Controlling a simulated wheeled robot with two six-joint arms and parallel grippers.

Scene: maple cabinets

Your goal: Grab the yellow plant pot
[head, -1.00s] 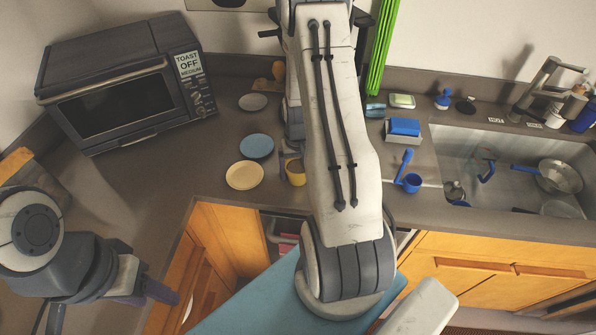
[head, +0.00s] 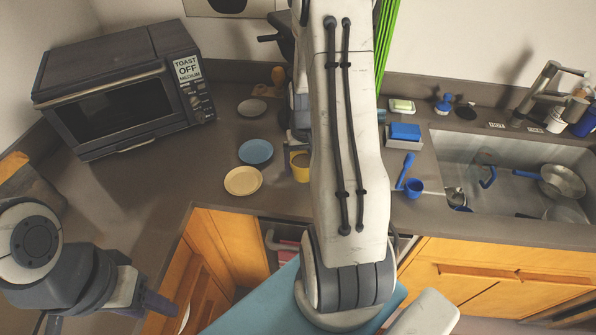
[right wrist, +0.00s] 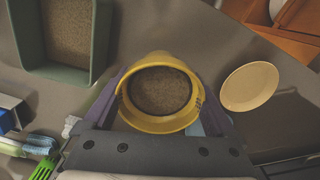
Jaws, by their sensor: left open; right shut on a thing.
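The yellow plant pot (head: 300,168) shows in the head view beside my right arm, partly covered by it. In the right wrist view the round yellow pot (right wrist: 160,125) holds brown soil and sits between the fingers of my right gripper (right wrist: 162,92). The right gripper is shut on the pot, with one finger on each side. In the head view this gripper is mostly hidden behind the arm. My left gripper (head: 155,302) is open and empty at the lower left, well away from the pot.
A cream plate (head: 243,181) and a blue plate (head: 256,152) lie left of the pot. A toaster oven (head: 120,90) stands at the left. A green planter (right wrist: 60,70) with soil is near the pot. A sink (head: 470,150) is at the right.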

